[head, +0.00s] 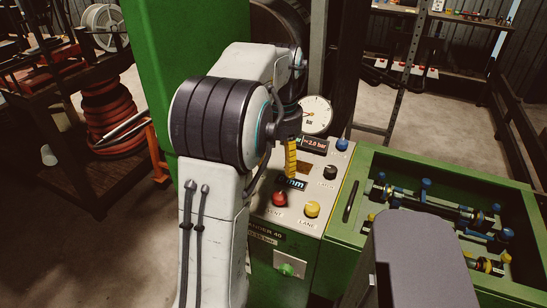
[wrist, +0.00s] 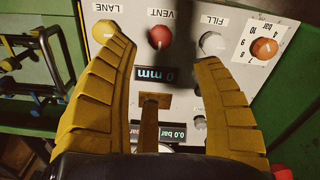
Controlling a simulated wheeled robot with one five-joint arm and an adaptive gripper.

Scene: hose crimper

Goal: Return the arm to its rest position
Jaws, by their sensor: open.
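My gripper (head: 291,158) is over the control panel (head: 325,205) of the green machine, with its yellow fingers pointing down at it in the head view. My white arm hides part of the panel and machine. In the wrist view, the two ribbed yellow fingers of my gripper (wrist: 162,55) are spread wide with nothing between them. Beyond the fingertips are a yellow LANE knob (wrist: 103,31), a red VENT knob (wrist: 159,36) and a pale FILL knob (wrist: 212,43). A display reading 0 mm (wrist: 157,76) shows between the fingers. I cannot tell whether the fingers touch the panel.
A round gauge (head: 316,112) stands behind the panel. A green tray (head: 365,160) with blue- and yellow-ended fittings is to the right. An orange knob (wrist: 264,48) with a numbered scale is on the panel's right in the wrist view. A reel (head: 102,25) and red coils (head: 108,115) are at left.

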